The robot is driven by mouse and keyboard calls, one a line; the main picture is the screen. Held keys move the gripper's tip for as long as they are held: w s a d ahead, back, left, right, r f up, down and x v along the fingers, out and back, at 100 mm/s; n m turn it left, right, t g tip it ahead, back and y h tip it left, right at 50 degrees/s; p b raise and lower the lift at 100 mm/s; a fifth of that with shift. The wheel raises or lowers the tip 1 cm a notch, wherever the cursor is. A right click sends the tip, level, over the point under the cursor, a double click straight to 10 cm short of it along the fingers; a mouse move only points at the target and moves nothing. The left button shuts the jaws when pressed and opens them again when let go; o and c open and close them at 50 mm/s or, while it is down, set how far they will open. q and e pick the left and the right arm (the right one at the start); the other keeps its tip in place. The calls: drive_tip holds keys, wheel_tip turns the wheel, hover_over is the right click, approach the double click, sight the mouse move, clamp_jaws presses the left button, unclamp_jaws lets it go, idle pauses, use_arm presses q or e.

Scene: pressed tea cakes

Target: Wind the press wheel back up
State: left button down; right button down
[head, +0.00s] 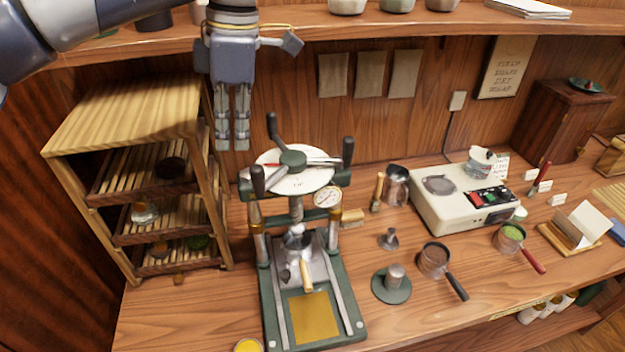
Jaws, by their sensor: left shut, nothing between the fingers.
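The press (317,302) stands on the wooden counter, a green frame with metal posts, a round gauge (327,196) and a brass-coloured plate (312,318) at its front. Its press wheel (299,184) is on top, a white disc with a green hub and dark upright handles. Under it a threaded screw runs down to a metal part with a light handle in front. My left gripper (232,143) points down, shut and empty, behind and to the left of the wheel and apart from it. My right gripper is out of view.
A slatted wooden rack (128,127) with dark cakes stands left of the press. To the right are a cream appliance (466,204), a metal jug (396,186), a pan of brown powder (434,260) and a pan of green powder (509,238). A shelf (330,27) runs above.

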sight(257, 170)
use_arm(q)
drive_tip(key=shift+f, duration=0.1)
idle(0.4)
wheel_tip(257, 170, down, 4)
drive_tip(key=b, duration=0.3)
drive_tip(key=shift+f, duration=0.25)
drive_tip(key=shift+d, duration=0.1)
drive_tip(key=shift+s+d+b, duration=0.15)
drive_tip(key=shift+s+d, duration=0.45)
drive_tip(key=shift+d, duration=0.25)
drive_tip(key=shift+s+d+b, duration=0.15)
drive_tip(key=shift+s+d, duration=0.4)
drive_tip(key=shift+d, duration=0.25)
drive_tip(key=shift+s+d, duration=0.15)
drive_tip(key=shift+s, duration=0.15)
